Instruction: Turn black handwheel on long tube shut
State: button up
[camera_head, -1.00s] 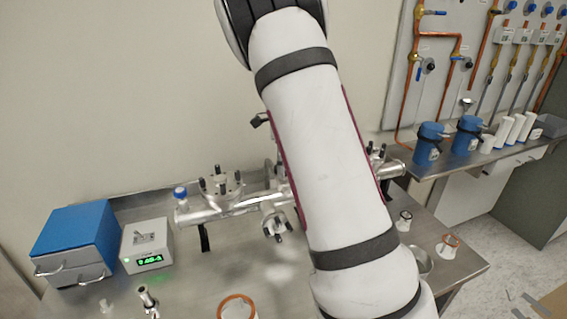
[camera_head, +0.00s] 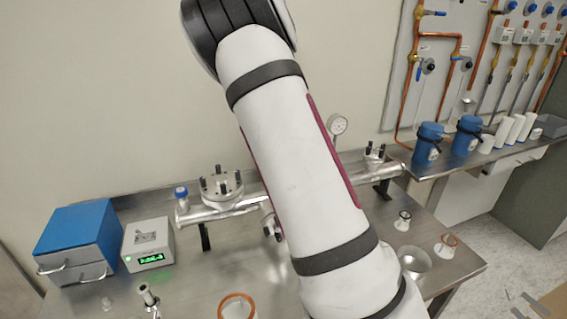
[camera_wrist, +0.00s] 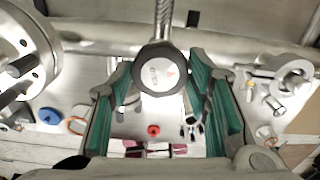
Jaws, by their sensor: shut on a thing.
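The black handwheel (camera_wrist: 145,84) shows in the middle of the wrist view, a dark rim around a pale round face with a small red mark. My gripper (camera_wrist: 160,76) has its two green-padded fingers on either side of it and is shut on it. The long metal tube (camera_head: 238,207) runs across the bench in the head view, partly covered by my arm. It also crosses the upper part of the wrist view (camera_wrist: 225,47). In the head view my gripper and the handwheel are hidden behind my arm.
A flange with black knobs (camera_head: 222,186) stands on the tube's left part. A gauge (camera_head: 337,125) stands behind my arm. A blue box (camera_head: 75,240) and a grey display unit (camera_head: 147,245) are at the left. Orange-rimmed (camera_head: 237,306) and other small fittings stand on the bench's front.

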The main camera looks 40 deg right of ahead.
jog(key=shift+m, duration=1.5)
jog(key=o, duration=1.2)
jog(key=shift+c, duration=0.2)
notch_tip(320, 180, up, 12)
